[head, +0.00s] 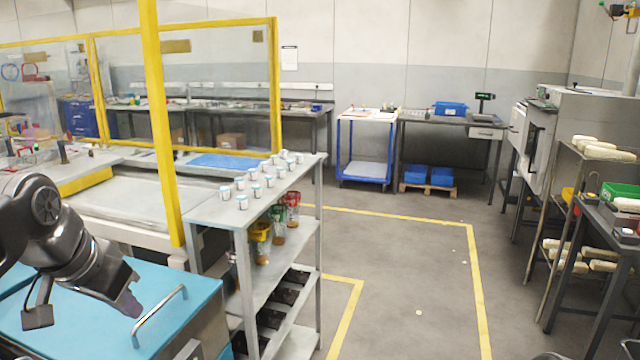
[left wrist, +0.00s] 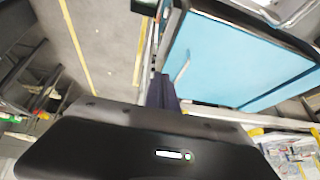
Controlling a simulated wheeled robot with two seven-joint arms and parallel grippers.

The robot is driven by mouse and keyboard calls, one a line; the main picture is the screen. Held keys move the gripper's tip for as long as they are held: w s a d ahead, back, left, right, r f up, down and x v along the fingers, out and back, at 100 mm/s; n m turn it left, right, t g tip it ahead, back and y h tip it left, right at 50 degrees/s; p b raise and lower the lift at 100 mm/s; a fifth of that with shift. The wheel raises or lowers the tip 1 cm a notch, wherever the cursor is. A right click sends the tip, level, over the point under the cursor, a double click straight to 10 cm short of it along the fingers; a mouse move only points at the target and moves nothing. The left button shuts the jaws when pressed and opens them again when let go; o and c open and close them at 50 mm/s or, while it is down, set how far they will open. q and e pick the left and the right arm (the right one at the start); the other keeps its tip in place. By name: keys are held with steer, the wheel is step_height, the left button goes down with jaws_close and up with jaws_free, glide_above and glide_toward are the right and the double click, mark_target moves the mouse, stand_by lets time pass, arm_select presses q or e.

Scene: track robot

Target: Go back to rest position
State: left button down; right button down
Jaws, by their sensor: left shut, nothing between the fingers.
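My left gripper (head: 128,303) comes in from the left in the head view, above the blue top of a cabinet or cart (head: 60,325). Its fingers are shut and empty, close to the silver handle (head: 160,316) in the picture; I cannot tell whether they touch it. In the left wrist view the dark fingers (left wrist: 161,92) are together, with the blue top (left wrist: 235,60) beyond them. My right gripper is in neither view.
A grey shelf rack (head: 225,213) with several white-lidded jars stands beside the blue top. A yellow-framed partition (head: 165,130) is behind. Open floor (head: 400,275) with yellow lines lies to the right. A dark table (head: 612,220) stands at far right.

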arm_select(q)
steer(key=w+d+f+n+t+h, duration=0.1)
steer(key=w+d+f, duration=0.2)
steer(key=w+f, duration=0.4)
steer(key=w+d+f+n+t+h, duration=0.1)
steer(key=w+d+f+n, duration=0.2)
steer(key=f, duration=0.6)
steer(key=d+f+p, duration=0.2)
steer(key=d+f, duration=0.2)
steer(key=f, duration=0.8)
steer(key=s+d+f+n+g+h, duration=0.1)
steer(key=s+d+f, duration=0.3)
steer(key=s+f, duration=0.3)
steer(key=s+d+f+g, duration=0.2)
steer(key=s+d+f, duration=0.15)
steer(key=f, duration=0.55)
steer(key=s+d+f+g+p, duration=0.1)
steer(key=s+f, duration=0.3)
steer(key=s, duration=0.5)
steer(key=s+d+f+g+p, duration=0.1)
steer(key=s+d+f+g, duration=0.2)
steer(key=s, duration=0.6)
steer(key=shift+d+f+h, duration=0.3)
steer(key=shift+d+f, duration=0.15)
steer(key=shift+d, duration=0.1)
